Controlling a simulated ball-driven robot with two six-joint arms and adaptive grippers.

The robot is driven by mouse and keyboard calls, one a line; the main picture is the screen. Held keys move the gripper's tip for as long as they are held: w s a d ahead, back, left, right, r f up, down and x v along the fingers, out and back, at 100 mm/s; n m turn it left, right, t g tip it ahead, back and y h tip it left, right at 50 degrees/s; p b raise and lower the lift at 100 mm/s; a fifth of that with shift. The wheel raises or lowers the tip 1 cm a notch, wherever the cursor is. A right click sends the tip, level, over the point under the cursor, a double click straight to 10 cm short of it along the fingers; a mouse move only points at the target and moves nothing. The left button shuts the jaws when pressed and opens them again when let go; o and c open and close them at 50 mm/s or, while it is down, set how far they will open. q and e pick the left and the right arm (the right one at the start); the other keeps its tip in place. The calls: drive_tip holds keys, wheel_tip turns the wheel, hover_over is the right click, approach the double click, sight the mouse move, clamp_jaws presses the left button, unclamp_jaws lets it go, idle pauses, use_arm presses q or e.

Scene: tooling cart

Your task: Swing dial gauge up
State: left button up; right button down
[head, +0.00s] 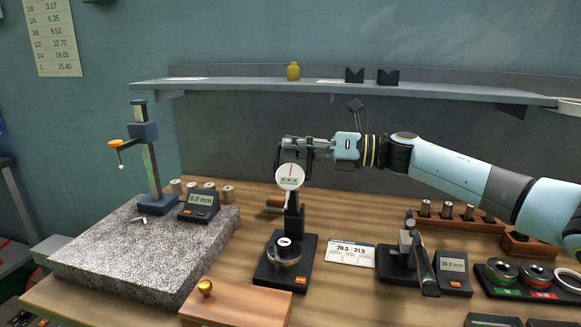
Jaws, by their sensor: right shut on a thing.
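The dial gauge (290,177) has a round white face and sits at the top of a dark upright post on a black stand (272,272). A round metal part (284,250) sits on the stand below the gauge, with a gap between them. My right gripper (290,152) reaches in from the right at the height of the gauge's top. It is shut on the dial gauge, and its fingers are just above and beside the face. The exact contact is partly hidden. My left gripper is not in view.
A granite plate (115,240) with a blue height stand (158,200) and a digital readout (199,206) is at left. A wooden box (235,304) with a brass knob is in front. A paper card (350,253) and a clamp-like fixture (415,262) are at right. A shelf (340,88) runs above.

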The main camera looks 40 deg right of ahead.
drive_tip(key=w+d+f+m+b, duration=0.1)
drive_tip(key=w+d+m+b, duration=0.2)
drive_tip(key=w+d+b, duration=0.1)
drive_tip(key=shift+d+b, duration=0.35)
drive_tip(key=shift+f, duration=0.1)
idle(0.3)
drive_tip(key=c, duration=1.4)
unclamp_jaws()
drive_tip(key=shift+f, duration=0.1)
drive_tip(key=v, duration=1.2)
drive_tip(key=shift+r, duration=0.2)
